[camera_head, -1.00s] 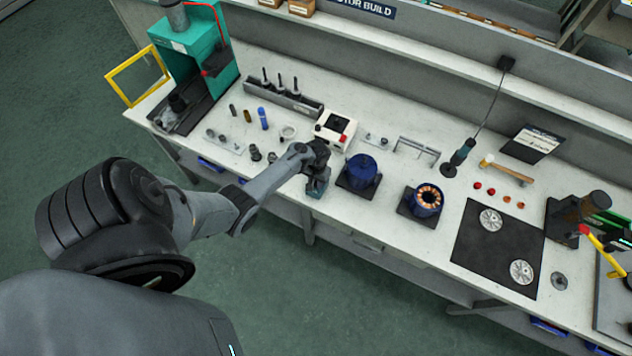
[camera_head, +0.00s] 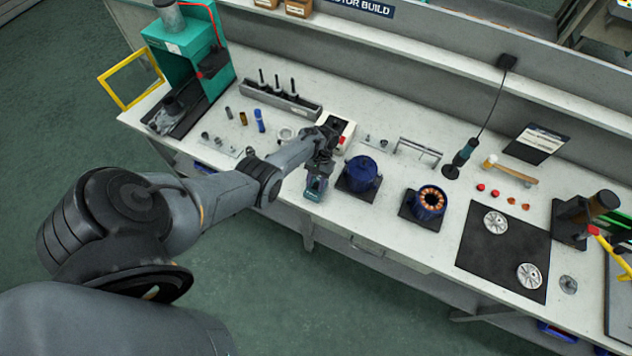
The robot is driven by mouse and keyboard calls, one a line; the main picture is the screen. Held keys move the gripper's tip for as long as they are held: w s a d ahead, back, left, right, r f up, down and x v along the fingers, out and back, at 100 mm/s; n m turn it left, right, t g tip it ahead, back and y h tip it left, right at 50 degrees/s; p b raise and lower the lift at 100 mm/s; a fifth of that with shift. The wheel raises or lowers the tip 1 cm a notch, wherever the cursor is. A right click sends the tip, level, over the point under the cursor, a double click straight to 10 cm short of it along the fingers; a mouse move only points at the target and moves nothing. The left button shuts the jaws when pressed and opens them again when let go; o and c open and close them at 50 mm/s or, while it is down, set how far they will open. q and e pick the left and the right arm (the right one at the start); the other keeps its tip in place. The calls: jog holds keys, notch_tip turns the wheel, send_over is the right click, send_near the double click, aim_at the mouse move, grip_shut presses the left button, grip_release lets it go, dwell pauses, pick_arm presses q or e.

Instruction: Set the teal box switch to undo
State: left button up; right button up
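A small teal box (camera_head: 314,193) stands near the front edge of the bench, left of a blue motor housing. Its switch is too small to make out, and its upper part is hidden by my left gripper. My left gripper (camera_head: 318,170) points down right over the teal box, close to or touching its top. Whether its fingers are open or shut cannot be made out. My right gripper is not in view.
Blue motor housings (camera_head: 361,174) stand on dark pads to the right. Behind my wrist is a white box (camera_head: 348,131) with a red button. A teal press (camera_head: 212,72) with an open yellow guard (camera_head: 129,80) stands at the far left.

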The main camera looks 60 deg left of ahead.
pick_arm(q)
jog(key=shift+o, duration=0.4)
jog(key=shift+w+r, duration=0.1)
jog(key=shift+r, duration=0.15)
jog(key=p+v, duration=0.2)
jog(key=v, duration=0.8)
jog(key=shift+a+r, duration=0.1)
jog(key=shift+r, duration=0.05)
